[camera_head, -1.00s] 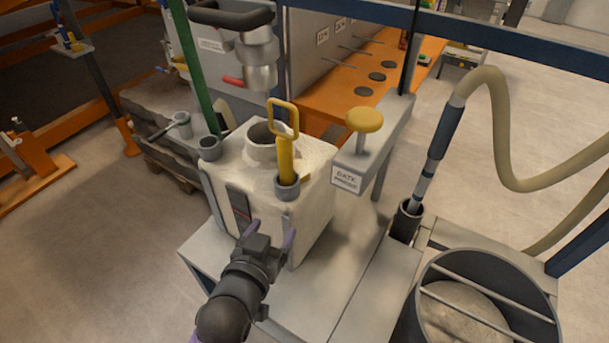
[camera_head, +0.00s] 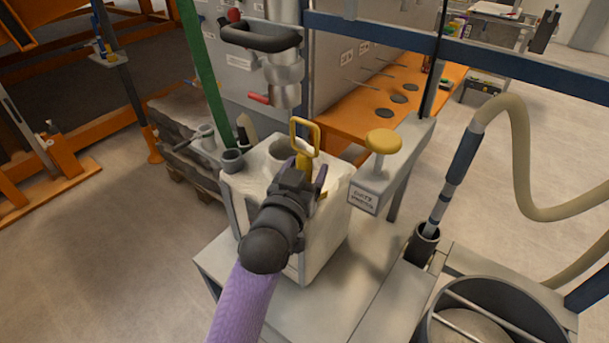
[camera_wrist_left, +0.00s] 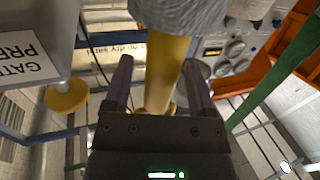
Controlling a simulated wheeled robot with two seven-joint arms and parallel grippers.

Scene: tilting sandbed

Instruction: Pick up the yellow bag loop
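The yellow bag loop (camera_head: 305,132) stands upright on the white bag (camera_head: 335,222), its ring above and its stem below. My left gripper (camera_head: 310,174) is at the loop's stem, below the ring, and covers much of the stem in the head view. In the left wrist view, its purple-grey fingers (camera_wrist_left: 157,68) are apart, with the yellow stem of the loop (camera_wrist_left: 166,85) between them and gaps showing on both sides. A grey holder (camera_wrist_left: 180,14) shows around the stem's end there. My right gripper is in neither view.
A yellow knob (camera_head: 383,141) on a grey post with a sign stands right of the bag; it also shows in the wrist view (camera_wrist_left: 66,97). A green pole (camera_head: 203,75) rises behind left. A hose (camera_head: 520,150) and a round bin (camera_head: 500,300) are at right.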

